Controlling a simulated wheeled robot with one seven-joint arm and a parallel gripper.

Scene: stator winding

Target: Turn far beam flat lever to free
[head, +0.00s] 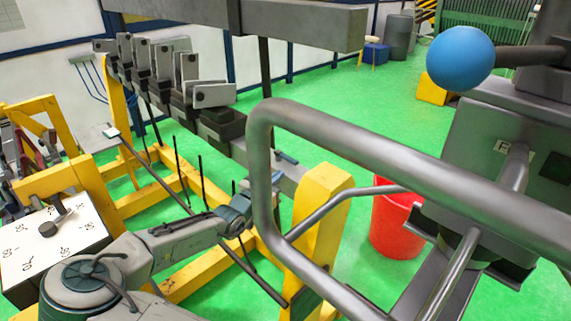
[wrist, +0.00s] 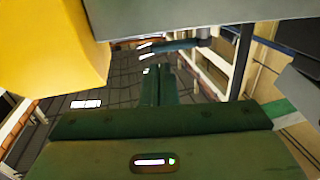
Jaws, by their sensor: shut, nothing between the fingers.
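In the head view a small blue-grey flat lever (head: 287,157) lies on the grey beam end beside the right yellow post. A similar small lever (head: 111,133) lies on a grey plate at the left. I cannot tell for certain which is the far beam's. My arm reaches toward the right one, and my gripper is mostly hidden behind a grey tube there. In the wrist view my green gripper (wrist: 156,84) is shut and empty. A blue-green handle (wrist: 178,45), likely the right lever, sits just beyond the fingertips, under a grey beam (wrist: 190,15). Contact is not visible.
A yellow post (head: 318,205) stands close to my gripper and fills the wrist view's upper left. A bent grey tube (head: 262,175) crosses in front. A red bucket (head: 392,225) stands on the green floor behind.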

